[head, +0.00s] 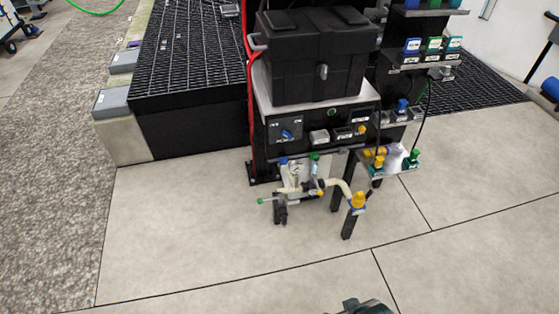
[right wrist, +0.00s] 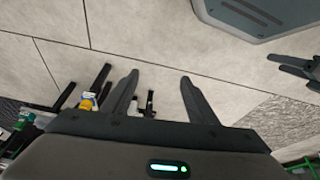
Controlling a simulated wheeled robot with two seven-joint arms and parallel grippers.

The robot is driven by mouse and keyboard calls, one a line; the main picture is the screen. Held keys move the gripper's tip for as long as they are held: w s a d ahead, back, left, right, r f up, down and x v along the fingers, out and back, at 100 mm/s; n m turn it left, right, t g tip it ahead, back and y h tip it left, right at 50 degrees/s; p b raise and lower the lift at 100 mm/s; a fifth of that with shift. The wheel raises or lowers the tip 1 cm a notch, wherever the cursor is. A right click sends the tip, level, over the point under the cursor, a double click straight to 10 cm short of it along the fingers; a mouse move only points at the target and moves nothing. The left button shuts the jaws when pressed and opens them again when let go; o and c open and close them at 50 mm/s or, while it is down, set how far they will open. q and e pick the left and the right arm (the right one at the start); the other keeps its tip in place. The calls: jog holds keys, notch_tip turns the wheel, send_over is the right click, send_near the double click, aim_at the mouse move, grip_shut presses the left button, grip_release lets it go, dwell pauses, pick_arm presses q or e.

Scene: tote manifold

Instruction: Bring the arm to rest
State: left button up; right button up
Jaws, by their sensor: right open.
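My right gripper (right wrist: 160,75) shows in the right wrist view with its two dark fingers spread apart. Nothing is between the fingers, and bare floor shows beyond them. At the right edge of that view are dark finger-like shapes that look like my left gripper (right wrist: 274,63); I cannot tell whether it is open or shut. In the head view only a small dark piece, likely of my own arm, shows at the bottom edge. It is apart from the equipment stand.
A stand carries a black tote (head: 315,62) above a panel with a blue knob (head: 287,134). Below are a pale hose (head: 338,186) and a yellow-capped post (head: 357,201). A small shelf (head: 398,160) juts out at right. The floor (head: 220,255) in front is clear.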

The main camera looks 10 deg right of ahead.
pick_arm(q)
jog(key=shift+d+r+p, duration=0.2)
jog(key=shift+d+p, duration=0.1)
jog(key=shift+d, duration=0.15)
pick_arm(e)
notch_tip(320, 180, down, 22)
jog(key=s+a+t, duration=0.1)
jog(key=s+a, duration=0.1)
jog(key=shift+f+y, duration=0.25)
jog(key=shift+y, duration=0.05)
pick_arm(q)
jog(key=shift+w+r+t, duration=0.1)
jog(key=shift+w+t, duration=0.1)
jog(key=shift+t, duration=0.1)
jog(key=shift+w+r, duration=0.15)
jog(key=shift+w, duration=0.5)
jog(key=shift+s, duration=0.1)
